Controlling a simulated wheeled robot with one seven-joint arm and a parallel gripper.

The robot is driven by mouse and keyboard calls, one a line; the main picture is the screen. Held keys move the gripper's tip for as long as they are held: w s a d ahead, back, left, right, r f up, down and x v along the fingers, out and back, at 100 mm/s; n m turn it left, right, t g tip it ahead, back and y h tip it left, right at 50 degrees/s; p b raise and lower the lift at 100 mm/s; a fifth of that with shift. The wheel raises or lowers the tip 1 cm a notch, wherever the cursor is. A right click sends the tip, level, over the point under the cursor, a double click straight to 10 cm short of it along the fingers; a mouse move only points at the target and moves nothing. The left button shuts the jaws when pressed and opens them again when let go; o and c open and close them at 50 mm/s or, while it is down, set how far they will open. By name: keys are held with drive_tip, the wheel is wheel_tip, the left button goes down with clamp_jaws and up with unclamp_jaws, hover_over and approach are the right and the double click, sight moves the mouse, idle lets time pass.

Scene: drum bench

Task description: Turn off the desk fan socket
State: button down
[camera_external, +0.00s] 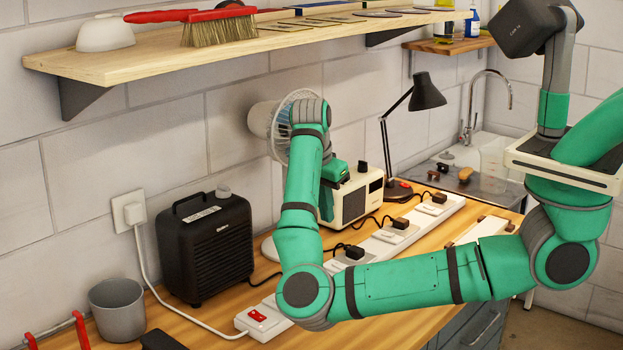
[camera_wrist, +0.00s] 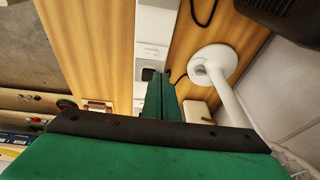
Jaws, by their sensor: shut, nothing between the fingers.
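A long white power strip (camera_external: 380,243) lies on the wooden bench, with several sockets and a red master switch (camera_external: 257,315) at its near end. Black plugs sit in it, one plug (camera_external: 353,252) nearest. The desk fan (camera_external: 272,118) stands by the wall behind my arm; its round white base (camera_wrist: 225,57) shows in the wrist view beside the strip (camera_wrist: 155,27). My gripper (camera_wrist: 159,78) is shut and empty, its green fingers over or near a strip socket. Contact cannot be told. Which plug is the fan's is unclear.
A black heater (camera_external: 205,248) and grey cup (camera_external: 117,308) stand at left. A cream boxed device (camera_external: 352,200) and a black desk lamp (camera_external: 427,95) are behind the strip. A wooden shelf (camera_external: 150,62) overhangs the bench. A sink is at the back right.

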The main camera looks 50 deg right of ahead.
drive_tip(key=shift+a+r, duration=0.15)
drive_tip(key=shift+r, duration=0.4)
drive_tip(key=shift+s+d+r, duration=0.2)
drive_tip(key=shift+s+d, duration=0.25)
drive_tip(key=shift+s, duration=0.35)
hover_over(339, 262)
drive_tip(key=a, duration=0.1)
drive_tip(key=f, duration=1.2)
drive_tip(key=shift+s+a, duration=0.15)
drive_tip(key=shift+s, duration=0.1)
drive_tip(key=shift+w+f, duration=0.1)
drive_tip(key=shift+f, duration=0.7)
